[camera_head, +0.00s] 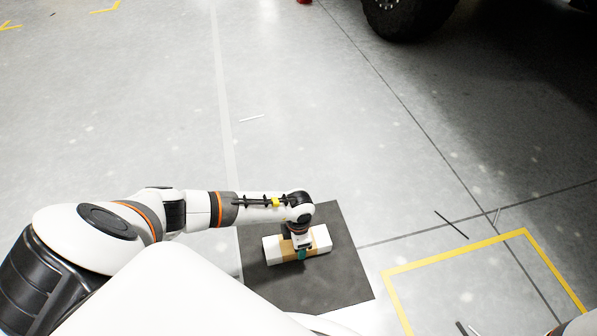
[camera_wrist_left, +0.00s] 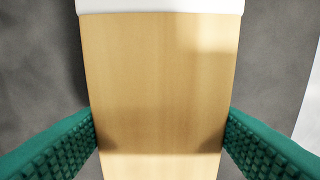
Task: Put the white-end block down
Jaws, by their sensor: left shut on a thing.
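The white-end block (camera_head: 321,240) has a tan wooden middle and white ends. In the head view it lies lengthwise left to right over the dark mat (camera_head: 345,277). My left gripper (camera_head: 301,253) comes down from above onto its middle and is shut on it. In the left wrist view the wooden middle (camera_wrist_left: 160,85) fills the centre, between the green ribbed pads of my left gripper (camera_wrist_left: 160,140). One white end (camera_wrist_left: 160,5) shows at the top edge. I cannot tell whether the block touches the mat. My right gripper is not in view.
A yellow taped outline (camera_head: 455,249) is on the floor to the right of the mat. Thin dark strips (camera_head: 452,225) and a white strip (camera_head: 251,118) lie on the floor. A large black tyre (camera_head: 408,15) stands at the top right. The floor beyond the mat is mostly clear.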

